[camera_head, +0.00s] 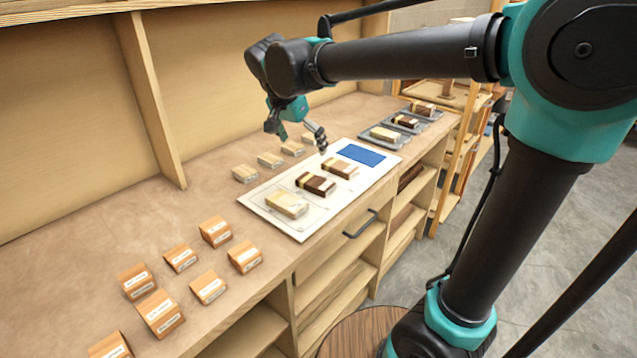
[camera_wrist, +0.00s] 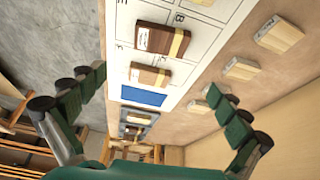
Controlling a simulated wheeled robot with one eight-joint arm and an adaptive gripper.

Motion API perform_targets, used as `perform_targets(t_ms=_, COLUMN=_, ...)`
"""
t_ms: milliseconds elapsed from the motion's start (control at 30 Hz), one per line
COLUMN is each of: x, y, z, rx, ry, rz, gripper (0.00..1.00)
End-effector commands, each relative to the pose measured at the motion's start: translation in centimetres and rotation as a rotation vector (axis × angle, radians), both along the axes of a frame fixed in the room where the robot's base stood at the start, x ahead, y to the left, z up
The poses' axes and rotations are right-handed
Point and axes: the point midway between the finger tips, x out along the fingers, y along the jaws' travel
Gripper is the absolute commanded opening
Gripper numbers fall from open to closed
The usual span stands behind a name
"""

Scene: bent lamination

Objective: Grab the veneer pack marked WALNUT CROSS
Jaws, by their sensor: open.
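My gripper (camera_head: 297,132) is open and empty, raised above the far part of the bench. In the wrist view its fingers (camera_wrist: 155,84) are spread wide with nothing between them. Several orange-brown blocks with white labels (camera_head: 209,287) stand on the near left of the bench, far from my gripper. On a white board lie a pale pack (camera_head: 286,205), a dark brown pack (camera_head: 316,184) and a mid-brown pack (camera_head: 340,168). The dark pack (camera_wrist: 161,40) and mid-brown pack (camera_wrist: 149,76) also show in the wrist view. No label is legible, so I cannot tell which is WALNUT CROSS.
The white board (camera_head: 262,208) has a blue patch (camera_head: 361,154). Several pale blocks (camera_head: 270,160) line its back edge. Grey trays (camera_head: 367,138) with packs stand at the far end. An upright divider (camera_head: 150,105) rises at the back. Bare bench (camera_head: 90,235) lies at left.

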Motion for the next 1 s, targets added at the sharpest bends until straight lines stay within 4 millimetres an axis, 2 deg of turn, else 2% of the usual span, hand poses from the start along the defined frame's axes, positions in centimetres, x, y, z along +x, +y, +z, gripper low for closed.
perform_targets(t_ms=200, x=1.5, y=-1.0, z=-4.2, rx=0.000, ry=0.000, rz=-0.001, gripper=1.00)
perform_targets(t_ms=400, x=2.5, y=-1.7, z=-7.4, rx=0.000, ry=0.001, rz=-0.001, gripper=1.00)
perform_targets(t_ms=667, x=3.0, y=-1.9, z=-9.0, rx=0.000, ry=0.001, rz=0.001, gripper=1.00)
perform_targets(t_ms=1000, x=4.0, y=-2.6, z=-13.2, rx=0.001, ry=0.000, rz=0.000, gripper=1.00)
